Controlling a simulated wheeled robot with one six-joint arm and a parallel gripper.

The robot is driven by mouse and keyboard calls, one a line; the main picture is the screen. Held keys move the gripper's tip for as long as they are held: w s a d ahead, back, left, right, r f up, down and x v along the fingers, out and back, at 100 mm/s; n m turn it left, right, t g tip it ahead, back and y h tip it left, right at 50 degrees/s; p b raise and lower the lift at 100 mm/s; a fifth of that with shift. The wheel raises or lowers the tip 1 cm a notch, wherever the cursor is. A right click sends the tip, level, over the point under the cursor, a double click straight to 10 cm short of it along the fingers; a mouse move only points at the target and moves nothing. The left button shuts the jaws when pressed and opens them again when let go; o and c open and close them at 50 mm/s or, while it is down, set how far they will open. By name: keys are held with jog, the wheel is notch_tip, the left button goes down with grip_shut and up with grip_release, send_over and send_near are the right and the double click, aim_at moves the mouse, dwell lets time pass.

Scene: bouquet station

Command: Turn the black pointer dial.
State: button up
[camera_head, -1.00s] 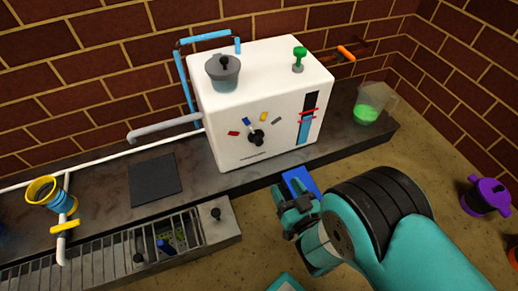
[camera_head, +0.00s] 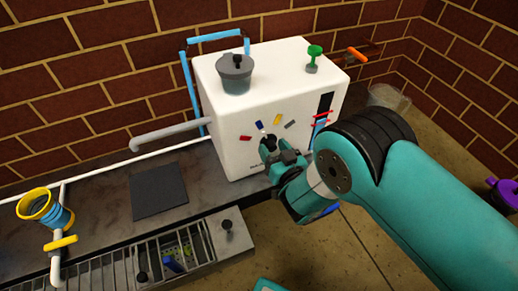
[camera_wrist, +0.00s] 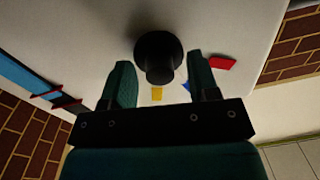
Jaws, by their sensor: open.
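The black pointer dial (camera_wrist: 158,57) is on the front face of a white box-shaped machine (camera_head: 225,120). In the wrist view the dial lies just beyond and between the tips of my gripper's fingers, which are apart and hold nothing. In the head view my gripper (camera_head: 272,150) is at the front of the machine and covers most of the dial. Coloured marks sit around the dial: red, blue, yellow and grey, with the yellow mark (camera_head: 278,119) and the red mark (camera_wrist: 222,62) clear to see. I cannot tell whether the fingers touch the dial.
A grey lidded pot (camera_head: 235,75) and a green knob (camera_head: 314,52) are on the machine's top. A grey pipe (camera_head: 165,134) juts from its left side. A clear jug (camera_head: 388,97) stands to the right. A dark square plate (camera_head: 158,190) lies on the counter at left.

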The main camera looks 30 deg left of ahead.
jog(key=c, duration=0.9)
jog(key=shift+c, duration=0.2)
jog(key=shift+n, duration=0.3)
jog(key=shift+r+n+p, duration=0.1)
jog(key=shift+n+p, duration=0.4)
jog(key=shift+p, duration=0.05)
jog(key=n+p, duration=0.2)
jog(key=n, duration=0.4)
jog(key=shift+h, duration=0.3)
